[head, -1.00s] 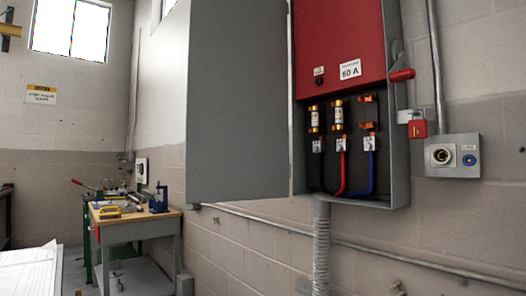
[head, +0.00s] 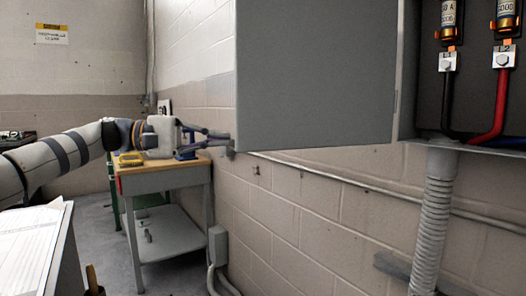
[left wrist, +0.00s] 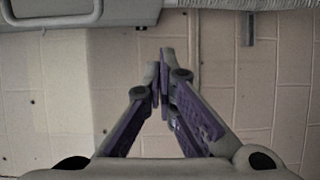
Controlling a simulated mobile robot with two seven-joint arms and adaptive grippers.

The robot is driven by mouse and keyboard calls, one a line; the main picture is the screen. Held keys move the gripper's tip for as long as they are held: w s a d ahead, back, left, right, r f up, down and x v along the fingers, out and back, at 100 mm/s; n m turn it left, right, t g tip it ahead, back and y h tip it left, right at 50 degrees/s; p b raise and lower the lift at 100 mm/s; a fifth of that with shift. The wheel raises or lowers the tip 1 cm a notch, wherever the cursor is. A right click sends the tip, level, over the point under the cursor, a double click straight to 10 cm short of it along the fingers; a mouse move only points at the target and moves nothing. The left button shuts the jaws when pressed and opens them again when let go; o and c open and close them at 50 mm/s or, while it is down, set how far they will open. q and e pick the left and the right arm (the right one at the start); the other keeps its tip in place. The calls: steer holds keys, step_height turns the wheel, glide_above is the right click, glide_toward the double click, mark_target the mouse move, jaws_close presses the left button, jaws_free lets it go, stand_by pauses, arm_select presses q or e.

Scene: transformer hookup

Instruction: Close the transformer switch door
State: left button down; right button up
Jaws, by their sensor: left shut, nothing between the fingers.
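The grey switch door (head: 315,75) stands swung open to the left of the switch box, hinged at its right edge. The box (head: 405,70) shows only in part at the upper right, with fuses (head: 506,15) and black and red cables inside. My left gripper (head: 230,137) is shut and empty, with its fingertips near the door's lower left edge in the head view. I cannot tell whether they touch it. In the left wrist view the shut fingertips (left wrist: 163,62) point at the block wall, below a grey body at the top. My right gripper is not in view.
A workbench (head: 165,180) with tools stands behind my left arm. A paper-covered surface (head: 30,245) is at the lower left. A ribbed conduit (head: 432,220) drops from the box, and a thin pipe (head: 340,180) runs along the wall. The floor before the bench looks clear.

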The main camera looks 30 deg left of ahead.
mark_target(262, 129)
arm_select(q)
steer(key=d, duration=0.3)
steer(key=w+d+r, duration=0.1)
steer(key=d, duration=0.2)
steer(key=w+d+r, duration=0.1)
steer(key=d, duration=0.2)
steer(key=shift+w+d+r, duration=0.1)
steer(key=shift+w+d, duration=0.05)
steer(key=shift+w, duration=0.2)
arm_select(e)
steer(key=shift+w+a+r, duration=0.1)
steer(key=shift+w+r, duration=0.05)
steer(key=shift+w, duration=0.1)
arm_select(q)
steer(key=shift+f, duration=0.2)
